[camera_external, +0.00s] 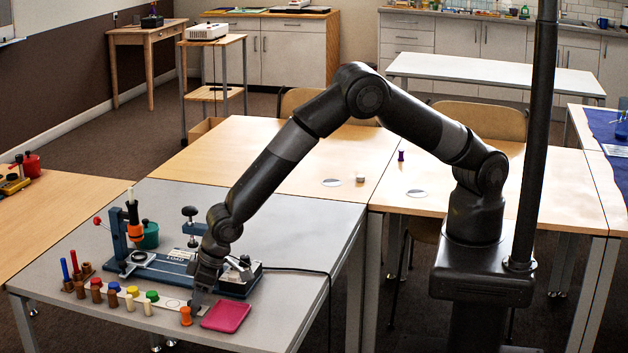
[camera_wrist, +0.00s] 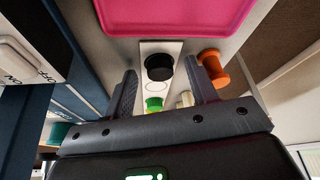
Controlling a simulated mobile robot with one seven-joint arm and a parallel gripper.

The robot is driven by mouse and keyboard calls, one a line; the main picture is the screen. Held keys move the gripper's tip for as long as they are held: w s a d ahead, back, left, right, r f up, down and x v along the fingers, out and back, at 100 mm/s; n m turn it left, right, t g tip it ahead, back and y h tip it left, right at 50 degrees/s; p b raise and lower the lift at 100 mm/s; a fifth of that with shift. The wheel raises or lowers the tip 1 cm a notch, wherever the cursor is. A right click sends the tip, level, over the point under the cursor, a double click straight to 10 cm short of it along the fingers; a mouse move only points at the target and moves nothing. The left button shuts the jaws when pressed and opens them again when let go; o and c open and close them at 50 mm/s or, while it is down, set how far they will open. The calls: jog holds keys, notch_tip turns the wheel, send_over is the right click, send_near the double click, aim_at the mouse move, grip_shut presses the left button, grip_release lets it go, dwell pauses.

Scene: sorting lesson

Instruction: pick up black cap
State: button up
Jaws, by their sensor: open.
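The black cap (camera_wrist: 158,66) sits on a pale strip (camera_wrist: 150,100) in the wrist view, with a printed circle beside it. My gripper (camera_wrist: 160,76) is open, its two fingers either side of the cap in the picture, with gaps to both. I cannot tell if the fingertips are down at cap height. In the external view my gripper (camera_external: 197,300) points down at the right end of the strip (camera_external: 172,316); the cap cannot be made out there.
An orange spool (camera_external: 186,316) stands close to my gripper and near the right finger in the wrist view (camera_wrist: 214,68). A pink tray (camera_external: 226,316) lies beside it. A blue-based press (camera_external: 190,270) stands behind. Green (camera_external: 152,296), yellow (camera_external: 132,291) and other caps line the strip.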

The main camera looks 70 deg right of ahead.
jog(key=c, duration=1.1)
jog(key=shift+r, duration=0.15)
